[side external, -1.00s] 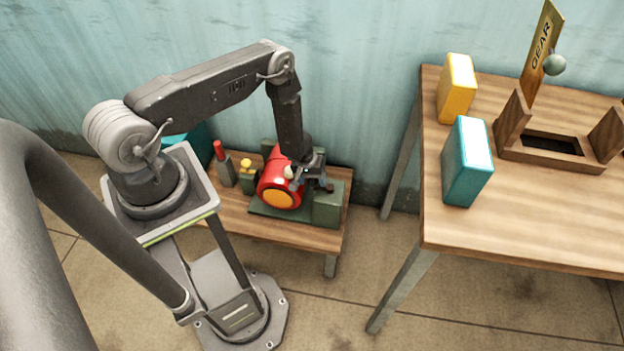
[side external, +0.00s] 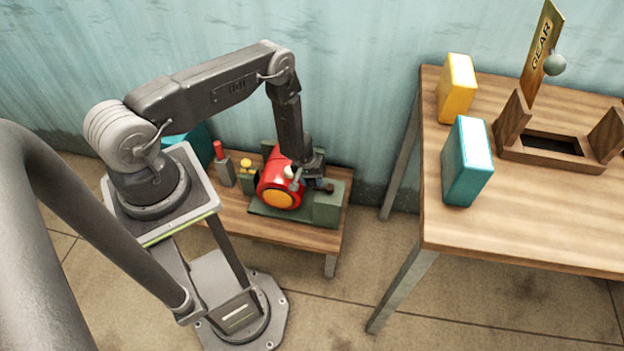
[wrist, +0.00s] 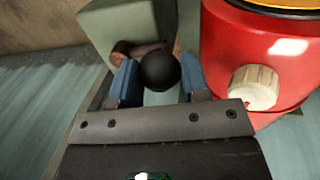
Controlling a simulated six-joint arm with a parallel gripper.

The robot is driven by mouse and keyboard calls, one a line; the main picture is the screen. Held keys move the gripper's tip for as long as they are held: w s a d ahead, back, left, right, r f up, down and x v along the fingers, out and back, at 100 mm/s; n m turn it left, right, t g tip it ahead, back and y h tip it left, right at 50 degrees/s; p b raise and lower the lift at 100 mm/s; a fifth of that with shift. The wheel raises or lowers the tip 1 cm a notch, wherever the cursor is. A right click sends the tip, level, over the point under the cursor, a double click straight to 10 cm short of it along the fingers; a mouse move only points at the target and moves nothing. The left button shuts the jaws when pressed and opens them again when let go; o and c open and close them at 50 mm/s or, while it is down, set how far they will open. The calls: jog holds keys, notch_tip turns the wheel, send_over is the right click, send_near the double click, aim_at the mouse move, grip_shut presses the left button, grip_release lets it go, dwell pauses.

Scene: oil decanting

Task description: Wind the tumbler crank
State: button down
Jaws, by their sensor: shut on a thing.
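The tumbler (side external: 277,188) is a red drum with an orange end, mounted on a green base (side external: 262,208) on the low wooden bench. In the wrist view the red drum (wrist: 240,55) fills the upper right, with a pale wooden plug (wrist: 253,87) on its side. My gripper (side external: 318,184) is at the right side of the drum. In the wrist view my gripper (wrist: 155,82) has its blue fingers shut on the dark round knob (wrist: 160,71) of the crank. A brown part of the crank (wrist: 137,50) shows behind the knob. The rest of the crank is hidden.
A green block (side external: 328,205) stands right of the drum. A red-topped item (side external: 222,165) and a yellow-topped item (side external: 246,173) stand left of it.

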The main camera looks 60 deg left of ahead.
jog(key=shift+w+a+m, duration=0.4)
jog(key=shift+m, duration=0.6)
jog(key=c, duration=0.6)
grip_release()
jog(key=shift+c, duration=0.2)
notch_tip(320, 180, up, 14)
jog(key=s+a, duration=0.1)
jog(key=a, duration=0.1)
jog(key=shift+s+f, duration=0.2)
jog(key=shift+s, duration=0.05)
